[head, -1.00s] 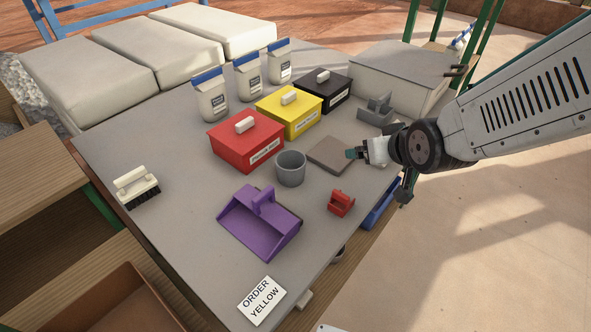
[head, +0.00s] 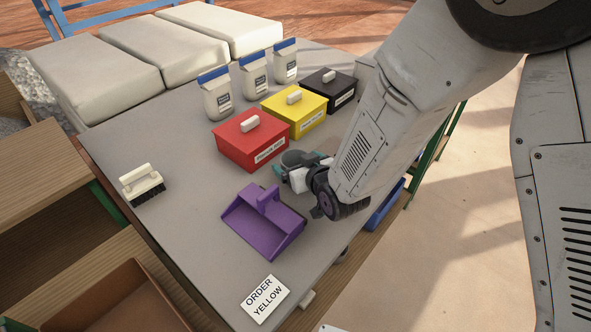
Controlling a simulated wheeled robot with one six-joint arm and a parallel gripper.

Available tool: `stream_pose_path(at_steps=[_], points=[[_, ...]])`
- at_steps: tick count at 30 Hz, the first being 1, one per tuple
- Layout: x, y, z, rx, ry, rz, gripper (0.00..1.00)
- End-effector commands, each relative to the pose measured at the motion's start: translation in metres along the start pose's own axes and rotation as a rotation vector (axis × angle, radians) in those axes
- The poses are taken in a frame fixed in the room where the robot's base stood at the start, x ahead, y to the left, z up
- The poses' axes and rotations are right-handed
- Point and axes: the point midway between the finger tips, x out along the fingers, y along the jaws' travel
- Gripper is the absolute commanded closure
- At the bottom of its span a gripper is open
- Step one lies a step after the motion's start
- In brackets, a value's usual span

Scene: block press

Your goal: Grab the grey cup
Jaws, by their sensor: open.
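The grey cup (head: 292,158) stands on the grey table beside the red box, and only its upper part shows. My gripper (head: 302,164) is open at the cup, with one teal fingertip at its left and the other at its right. My gripper hides the cup's lower part, so I cannot tell whether the fingers touch it.
The red box (head: 252,142) is close behind the cup, with yellow (head: 294,114) and black (head: 331,88) boxes beyond. A purple dustpan (head: 264,222) lies in front. A brush (head: 142,185) and an order card (head: 264,299) lie on the table. The left-middle tabletop is clear.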

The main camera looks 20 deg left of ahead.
Motion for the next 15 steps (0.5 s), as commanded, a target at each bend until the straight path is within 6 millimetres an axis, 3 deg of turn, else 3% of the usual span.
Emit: stream_pose_path(at_steps=[4, 11, 15], points=[[0.015, 0.0, 0.0, 0.0, -0.001, 0.0, 0.06], [0.017, 0.0, 0.0, 0.0, 0.0, 0.0, 0.06], [0.017, 0.0, 0.0, 0.0, 0.0, 0.0, 0.39]])
